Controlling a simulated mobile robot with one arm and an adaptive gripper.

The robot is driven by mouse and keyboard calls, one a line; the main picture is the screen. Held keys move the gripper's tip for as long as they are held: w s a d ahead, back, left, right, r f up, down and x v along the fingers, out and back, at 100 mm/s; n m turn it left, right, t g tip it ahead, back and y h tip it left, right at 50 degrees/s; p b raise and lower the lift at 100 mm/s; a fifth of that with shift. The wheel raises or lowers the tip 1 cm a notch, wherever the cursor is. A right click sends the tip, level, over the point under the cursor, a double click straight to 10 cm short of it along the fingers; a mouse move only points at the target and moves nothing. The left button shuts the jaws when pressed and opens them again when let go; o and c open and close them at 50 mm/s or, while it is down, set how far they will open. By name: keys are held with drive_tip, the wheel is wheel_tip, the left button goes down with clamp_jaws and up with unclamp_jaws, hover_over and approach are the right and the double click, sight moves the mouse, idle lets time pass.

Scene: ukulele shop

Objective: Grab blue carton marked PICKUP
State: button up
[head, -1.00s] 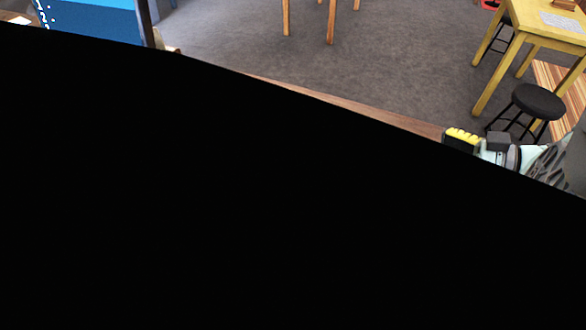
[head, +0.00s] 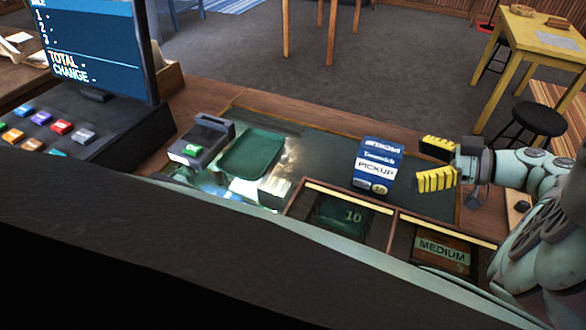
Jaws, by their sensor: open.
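The blue carton (head: 379,166) with a white band reading PICKUP stands upright on the dark green counter mat, right of the middle in the head view. My gripper (head: 428,163) is to the right of the carton. Its two yellow fingers are apart and point left toward the carton, with nothing seen between them. A gap shows between the fingers and the carton.
Two framed bins, one marked 10 (head: 353,217) and one marked MEDIUM (head: 442,250), lie in front of the carton. A green tray (head: 251,153), a card reader (head: 202,140) and a monitor (head: 97,50) stand left. Mat between tray and carton is mostly clear.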

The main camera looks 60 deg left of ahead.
sight(384, 156)
drive_tip(key=p+x, duration=0.1)
drive_tip(key=x, duration=0.1)
drive_tip(key=p+x, duration=0.1)
drive_tip(key=x, duration=0.1)
drive_tip(key=p+x, duration=0.1)
drive_tip(key=x, duration=0.1)
drive_tip(key=shift+a+r, duration=0.2)
drive_tip(key=shift+a, duration=0.2)
drive_tip(key=shift+s+a+f, duration=0.25)
drive_tip(key=shift+a+f, duration=0.05)
drive_tip(key=shift+c, duration=0.2)
drive_tip(key=c, duration=1.3)
drive_tip(key=shift+r, duration=0.1)
